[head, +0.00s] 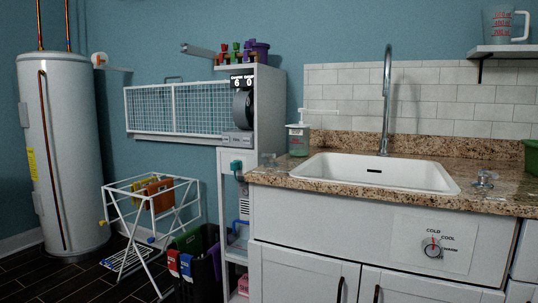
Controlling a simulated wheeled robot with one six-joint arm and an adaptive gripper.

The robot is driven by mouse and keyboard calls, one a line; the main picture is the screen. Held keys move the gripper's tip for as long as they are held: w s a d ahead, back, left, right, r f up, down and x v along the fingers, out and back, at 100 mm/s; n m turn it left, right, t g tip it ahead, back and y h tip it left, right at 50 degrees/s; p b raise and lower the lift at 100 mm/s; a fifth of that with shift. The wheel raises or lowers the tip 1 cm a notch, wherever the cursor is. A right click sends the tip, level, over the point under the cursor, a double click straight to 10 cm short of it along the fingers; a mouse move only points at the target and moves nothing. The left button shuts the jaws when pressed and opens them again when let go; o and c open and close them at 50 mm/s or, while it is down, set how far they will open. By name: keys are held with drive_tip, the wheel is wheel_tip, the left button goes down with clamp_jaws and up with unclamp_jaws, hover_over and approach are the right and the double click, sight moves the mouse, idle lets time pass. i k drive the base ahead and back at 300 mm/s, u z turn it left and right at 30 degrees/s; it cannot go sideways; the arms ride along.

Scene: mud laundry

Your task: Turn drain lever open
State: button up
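No part is labelled as a drain lever that I can read, so I cannot tell which one it is. A blue lever-like part (239,226) shows in the narrow open shelf unit left of the sink cabinet; it is small and its setting is unclear. The white sink (385,172) is set in a brown granite counter, with a dark slot in its back wall. A metal handle (484,180) stands right of the sink, and a small clear or metal piece (268,159) stands left of it. My gripper is not in view.
A dial (432,248) marked cold, cool and warm is on the cabinet front. A soap bottle (298,138) and tall faucet (386,100) stand by the sink. A drying rack (152,215) and dark bins (200,262) crowd the floor left of the shelf unit.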

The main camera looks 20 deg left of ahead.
sight(271, 156)
drive_tip(key=u, duration=1.1)
drive_tip(key=i, duration=0.65)
drive_tip(key=u, duration=0.1)
